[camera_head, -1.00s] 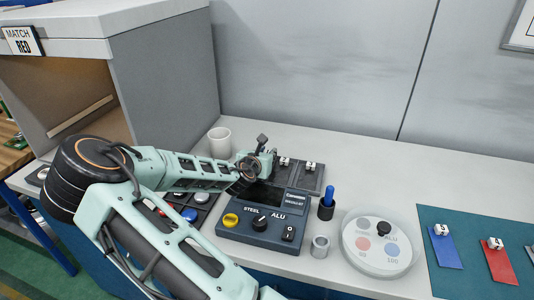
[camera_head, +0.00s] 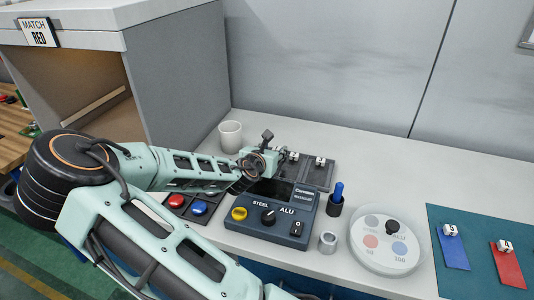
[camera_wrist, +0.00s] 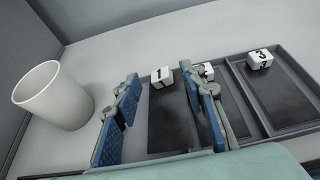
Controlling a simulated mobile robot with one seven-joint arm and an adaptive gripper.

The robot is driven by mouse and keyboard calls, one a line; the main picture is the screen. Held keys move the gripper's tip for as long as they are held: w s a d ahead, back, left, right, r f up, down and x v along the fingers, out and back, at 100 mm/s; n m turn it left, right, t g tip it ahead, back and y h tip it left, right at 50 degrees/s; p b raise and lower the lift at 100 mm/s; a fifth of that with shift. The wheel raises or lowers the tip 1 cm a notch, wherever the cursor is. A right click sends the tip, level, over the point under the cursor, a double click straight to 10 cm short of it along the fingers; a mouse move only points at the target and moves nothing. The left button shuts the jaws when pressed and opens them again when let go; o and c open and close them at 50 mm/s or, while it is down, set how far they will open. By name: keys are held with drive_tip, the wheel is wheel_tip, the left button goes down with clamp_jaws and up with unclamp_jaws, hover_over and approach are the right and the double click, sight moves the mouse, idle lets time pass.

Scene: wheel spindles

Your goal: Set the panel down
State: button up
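A dark panel (camera_wrist: 168,122) with a white tag marked 1 (camera_wrist: 162,77) lies in the left slot of a dark tray (camera_wrist: 284,52) in the wrist view. My gripper (camera_wrist: 160,80) is open, its two blue-padded fingers apart on either side of this panel and its tag, with gaps to the tag. Another tagged dark panel (camera_wrist: 286,93) lies in the right slot; a further tag (camera_wrist: 206,71) is partly hidden by the right finger. In the head view my gripper (camera_head: 262,162) is at the tray's left end and hides part of it.
A white cup (camera_head: 231,136) stands left of the tray, near the grey cabinet. A control box (camera_head: 270,214) stands in front. A blue-topped holder (camera_head: 335,203), metal ring (camera_head: 328,242) and round dial plate (camera_head: 385,262) are to the right. Blue (camera_head: 451,247) and red (camera_head: 507,265) panels lie on a teal mat.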

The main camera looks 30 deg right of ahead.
drive_tip(key=v, duration=0.6)
drive_tip(key=shift+r, duration=0.15)
drive_tip(key=shift+s+a+r, duration=0.25)
drive_tip(key=shift+s+a, duration=0.1)
drive_tip(key=shift+a, duration=0.1)
drive_tip(key=shift+d+p, duration=0.1)
drive_tip(key=shift+p, duration=0.25)
